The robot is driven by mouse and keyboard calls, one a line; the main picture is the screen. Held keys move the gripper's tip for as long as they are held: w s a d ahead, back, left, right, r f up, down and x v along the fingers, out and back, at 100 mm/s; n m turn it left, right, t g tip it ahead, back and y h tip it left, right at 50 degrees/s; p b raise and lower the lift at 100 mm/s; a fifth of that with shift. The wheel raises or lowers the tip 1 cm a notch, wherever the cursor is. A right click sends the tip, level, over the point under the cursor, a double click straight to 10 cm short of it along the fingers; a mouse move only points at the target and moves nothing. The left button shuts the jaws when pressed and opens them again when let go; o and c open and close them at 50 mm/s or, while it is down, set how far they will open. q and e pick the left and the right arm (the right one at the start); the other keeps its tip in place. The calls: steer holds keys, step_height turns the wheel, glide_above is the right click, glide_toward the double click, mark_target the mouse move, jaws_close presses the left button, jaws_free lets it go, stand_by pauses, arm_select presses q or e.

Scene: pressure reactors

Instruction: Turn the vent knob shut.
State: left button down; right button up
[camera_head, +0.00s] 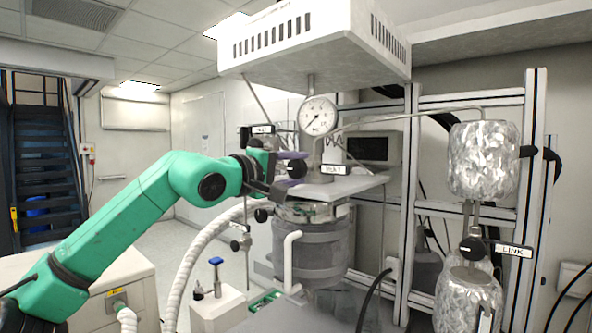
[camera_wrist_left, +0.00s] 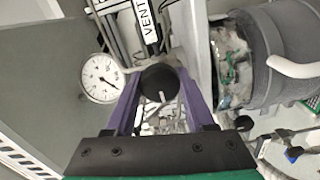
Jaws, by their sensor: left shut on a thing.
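The vent knob (camera_wrist_left: 160,82) is a round black knob with a pale line on its face, seen in the left wrist view just below the VENT label (camera_wrist_left: 148,22). My left gripper (camera_wrist_left: 161,85) has its two purple fingers on either side of the knob and is shut on it. In the head view my left gripper (camera_head: 292,169) reaches in from the left beside the pressure gauge (camera_head: 318,117), above the reactor vessel (camera_head: 314,245). My right gripper is not in view.
A white hood (camera_head: 314,45) hangs over the gauge. A metal-clad vessel (camera_head: 483,160) and a LINK label (camera_head: 513,250) stand at the right on the frame. A thick white hose (camera_head: 187,262) runs left of the reactor. A cabinet (camera_head: 110,283) stands below my arm.

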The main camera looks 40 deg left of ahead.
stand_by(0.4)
arm_select(q)
steer(key=shift+c, duration=1.3)
jaws_free()
steer(key=s+b, duration=0.4)
steer(key=s+f+b, duration=0.1)
steer(key=s+b, duration=0.1)
steer(key=shift+s+d, duration=0.1)
steer(key=shift+s, duration=0.05)
steer(key=b, duration=0.3)
glide_toward(294, 174)
steer(key=s, duration=0.2)
steer(key=s+r, duration=0.1)
steer(key=shift+s, duration=0.35)
